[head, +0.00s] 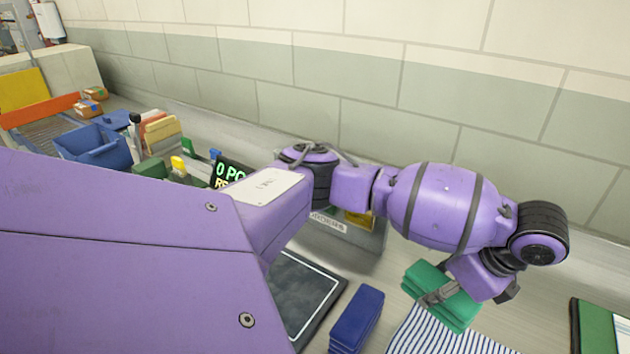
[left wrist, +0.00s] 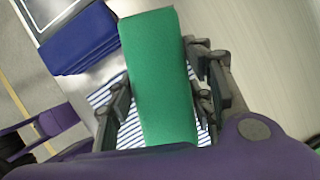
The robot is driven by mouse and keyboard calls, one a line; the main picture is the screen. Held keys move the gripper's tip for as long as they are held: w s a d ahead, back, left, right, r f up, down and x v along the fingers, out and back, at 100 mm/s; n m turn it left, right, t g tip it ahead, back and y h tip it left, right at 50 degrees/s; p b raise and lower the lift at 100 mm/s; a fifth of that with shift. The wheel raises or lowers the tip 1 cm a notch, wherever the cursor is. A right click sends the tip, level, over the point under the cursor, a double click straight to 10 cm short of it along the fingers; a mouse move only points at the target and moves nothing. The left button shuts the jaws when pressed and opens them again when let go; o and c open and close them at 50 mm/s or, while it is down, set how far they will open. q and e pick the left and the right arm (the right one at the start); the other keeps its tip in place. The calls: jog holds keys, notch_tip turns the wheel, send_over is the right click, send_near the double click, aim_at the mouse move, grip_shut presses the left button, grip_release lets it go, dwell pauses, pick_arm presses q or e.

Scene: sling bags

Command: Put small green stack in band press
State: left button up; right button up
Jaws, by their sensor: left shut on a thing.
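The small green stack (head: 456,312) is in my left gripper (head: 462,293), over a blue-and-white striped cloth (head: 432,338) in the head view. In the left wrist view the green stack (left wrist: 160,75) lies lengthwise between the two dark fingers, which press its sides. I cannot tell if it touches the cloth. A grey machine with a white label (head: 330,223), possibly the band press, stands behind my left arm, which hides much of it. My right gripper is in neither view.
A blue stack (head: 357,318) lies left of the striped cloth, beside a dark mat with a white outline (head: 310,290). A green-edged item (head: 590,328) is at far right. A blue bin (head: 95,148) and a lit display (head: 228,174) stand at back left. A wall closes the back.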

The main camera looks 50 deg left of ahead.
pick_arm(q)
jog(key=shift+m, duration=0.3)
notch_tip(320, 180, down, 7)
jog(key=shift+s, duration=0.1)
jog(key=shift+f, duration=0.4)
jog(key=b, duration=0.2)
send_near(366, 271)
jog(key=f, duration=0.1)
jog(key=d+f, duration=0.1)
jog(key=f, duration=0.1)
jog(key=shift+s+d, duration=0.15)
jog(key=shift+d, duration=0.2)
jog(key=shift+a+r, duration=0.1)
jog(key=shift+a, duration=0.15)
jog(key=shift+a+b, duration=0.3)
jog(key=shift+a, duration=0.05)
jog(key=a, duration=0.1)
jog(key=a+b, duration=0.1)
jog(key=a, duration=0.1)
jog(key=shift+w, duration=0.35)
jog(key=shift+d+f+b, duration=0.1)
jog(key=shift+f+b, duration=0.35)
jog(key=shift+f, duration=0.45)
jog(key=shift+d+r, duration=0.1)
jog(key=shift+r, duration=0.15)
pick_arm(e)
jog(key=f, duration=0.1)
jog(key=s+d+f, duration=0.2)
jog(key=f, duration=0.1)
